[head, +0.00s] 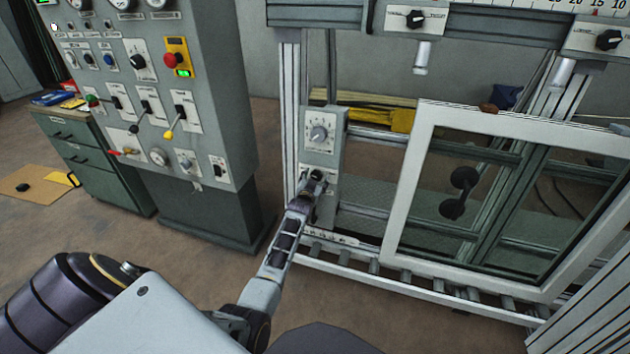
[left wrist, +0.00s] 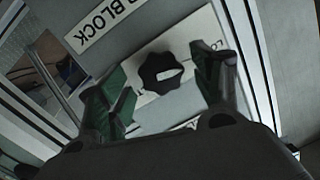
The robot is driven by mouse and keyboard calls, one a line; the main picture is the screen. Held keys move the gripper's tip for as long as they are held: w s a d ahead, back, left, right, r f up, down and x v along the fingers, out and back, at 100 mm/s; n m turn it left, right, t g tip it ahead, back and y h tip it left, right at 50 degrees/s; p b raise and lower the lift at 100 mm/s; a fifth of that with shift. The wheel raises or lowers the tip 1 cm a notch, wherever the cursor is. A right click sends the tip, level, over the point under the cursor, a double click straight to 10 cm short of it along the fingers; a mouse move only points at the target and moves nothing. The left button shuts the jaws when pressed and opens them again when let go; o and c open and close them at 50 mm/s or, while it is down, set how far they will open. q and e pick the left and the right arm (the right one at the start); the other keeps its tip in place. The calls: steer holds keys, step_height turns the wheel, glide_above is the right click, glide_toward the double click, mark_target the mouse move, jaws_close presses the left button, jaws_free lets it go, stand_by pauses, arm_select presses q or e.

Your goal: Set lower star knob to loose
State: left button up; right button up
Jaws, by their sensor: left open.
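The lower star knob (left wrist: 161,73) is black and lobed with a light bar across its middle. It sits on a white label plate (left wrist: 195,33) whose lettering is partly covered. My left gripper (left wrist: 165,88) is open, with one green-padded finger on each side of the knob in the left wrist view; I cannot tell whether either touches it. In the head view my left gripper (head: 312,186) reaches the lower part of the grey block (head: 323,145) on the frame post, and the knob is mostly hidden there. My right gripper is not in view.
A dial (head: 318,133) sits above on the same block. A white-framed window (head: 412,185) with a black double-cup handle (head: 459,192) stands to the right. A grey control cabinet (head: 200,90) with levers and buttons stands to the left.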

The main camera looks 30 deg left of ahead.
arm_select(q)
steer(key=shift+s, duration=0.2)
steer(key=v, duration=1.1)
steer(key=shift+s, duration=0.25)
stand_by(0.4)
steer(key=shift+d+r, duration=0.1)
steer(key=shift+d, duration=0.05)
stand_by(0.5)
